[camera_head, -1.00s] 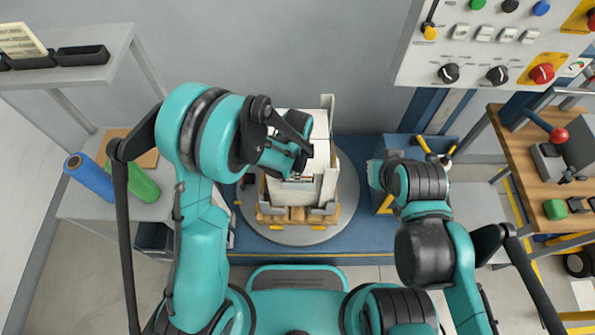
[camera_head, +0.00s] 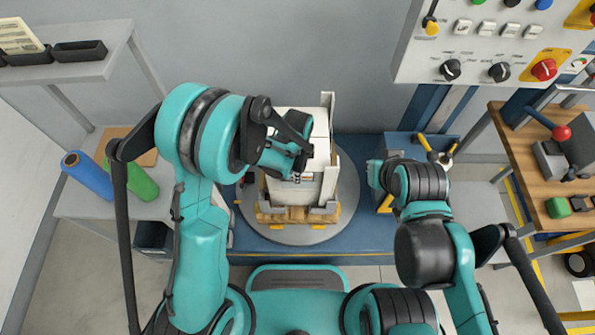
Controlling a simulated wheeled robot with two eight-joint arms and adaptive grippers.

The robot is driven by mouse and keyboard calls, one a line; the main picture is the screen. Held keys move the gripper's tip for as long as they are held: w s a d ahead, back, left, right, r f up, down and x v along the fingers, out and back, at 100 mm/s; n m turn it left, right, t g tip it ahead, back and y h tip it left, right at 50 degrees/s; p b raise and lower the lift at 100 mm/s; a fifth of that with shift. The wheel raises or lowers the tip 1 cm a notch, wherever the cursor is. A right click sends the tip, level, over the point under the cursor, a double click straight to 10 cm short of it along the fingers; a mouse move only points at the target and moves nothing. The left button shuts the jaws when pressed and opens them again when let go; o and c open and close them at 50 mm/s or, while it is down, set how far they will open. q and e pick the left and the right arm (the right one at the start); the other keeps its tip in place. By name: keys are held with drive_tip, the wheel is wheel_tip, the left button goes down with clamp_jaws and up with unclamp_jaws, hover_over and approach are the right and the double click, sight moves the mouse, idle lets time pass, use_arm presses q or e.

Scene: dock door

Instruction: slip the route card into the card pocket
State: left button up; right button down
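My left gripper (camera_head: 298,176) reaches over the front of a white boxed load (camera_head: 318,128) on a small wooden pallet (camera_head: 298,215). Its fingertips are at the upper front face of the load. A small pale patch with dark and red marks shows at the fingertips; I cannot tell whether it is the route card or a label. The fingers are too small and dark to tell if they are shut on it. I cannot make out the card pocket. My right gripper (camera_head: 376,174) is right of the load, foreshortened, and its fingers cannot be made out.
The load stands on a round grey turntable (camera_head: 347,205). A blue box with a yellow-handled tool (camera_head: 437,150) is behind my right arm. A control panel (camera_head: 470,45) hangs at upper right, above a wooden bench (camera_head: 525,165).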

use_arm(q)
drive_tip(key=shift+w, duration=0.1)
drive_tip(key=shift+r+p, duration=0.45)
drive_tip(key=shift+p, duration=0.05)
wheel_tip(320, 180, up, 11)
drive_tip(key=p, duration=0.4)
drive_tip(key=s+a+r+n+t, duration=0.3)
drive_tip(key=s+a+r+n, duration=0.2)
drive_tip(key=a+r+n, duration=0.3)
drive_tip(key=s+a+r+n+t, duration=0.4)
drive_tip(key=s+a+r+n, duration=0.1)
drive_tip(key=a+r+n, duration=0.3)
drive_tip(key=shift+s+a+n, duration=0.3)
drive_tip(key=shift+a+n, duration=0.6)
drive_tip(key=shift+n, duration=0.1)
